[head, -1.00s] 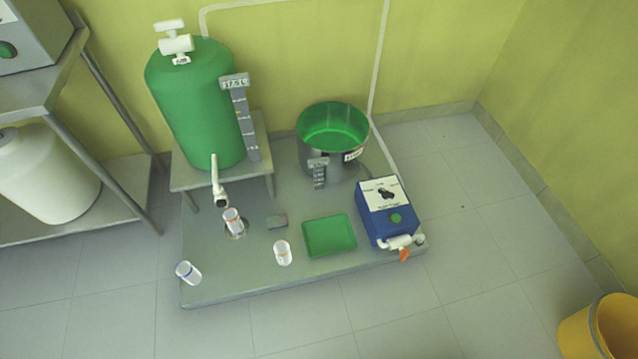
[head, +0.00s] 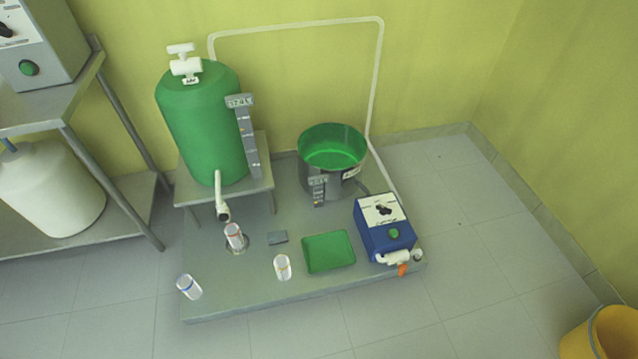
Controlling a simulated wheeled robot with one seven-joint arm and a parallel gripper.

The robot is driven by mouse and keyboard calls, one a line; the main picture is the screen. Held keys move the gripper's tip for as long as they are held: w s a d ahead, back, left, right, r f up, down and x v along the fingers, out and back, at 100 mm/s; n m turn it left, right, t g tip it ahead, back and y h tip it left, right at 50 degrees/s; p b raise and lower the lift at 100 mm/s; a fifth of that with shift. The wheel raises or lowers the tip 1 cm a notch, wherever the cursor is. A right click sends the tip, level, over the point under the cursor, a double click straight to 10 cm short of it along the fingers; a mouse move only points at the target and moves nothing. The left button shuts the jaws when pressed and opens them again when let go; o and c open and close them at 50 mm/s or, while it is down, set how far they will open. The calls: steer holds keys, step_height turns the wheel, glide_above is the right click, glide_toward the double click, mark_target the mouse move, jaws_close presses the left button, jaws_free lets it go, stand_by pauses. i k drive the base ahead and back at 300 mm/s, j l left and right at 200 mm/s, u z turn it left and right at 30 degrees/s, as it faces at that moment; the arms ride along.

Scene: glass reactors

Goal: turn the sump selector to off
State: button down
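The sump selector is a small black knob (head: 383,209) on the white top panel of a blue box (head: 386,236). The panel has small labels around the knob, too small to read, so I cannot tell its setting. A white valve with an orange tip (head: 402,268) is on the box's front. A steel sump pot with green inside (head: 333,150) stands behind the box. My gripper is not in view.
A green tank (head: 203,125) on a stand is at the left of the grey platform (head: 215,300). A green tray (head: 329,252) and several small clear cups stand in front. A shelf (head: 85,110) is at left, a yellow bucket (head: 600,335) at lower right. Floor right of the platform is clear.

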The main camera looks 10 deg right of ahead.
mark_target(384, 210)
steer(key=i+z, duration=0.2)
steer(key=i, duration=0.25)
steer(key=i+j+z, duration=0.2)
steer(key=i, duration=0.25)
steer(key=i+j+z, duration=0.2)
steer(key=i, duration=0.25)
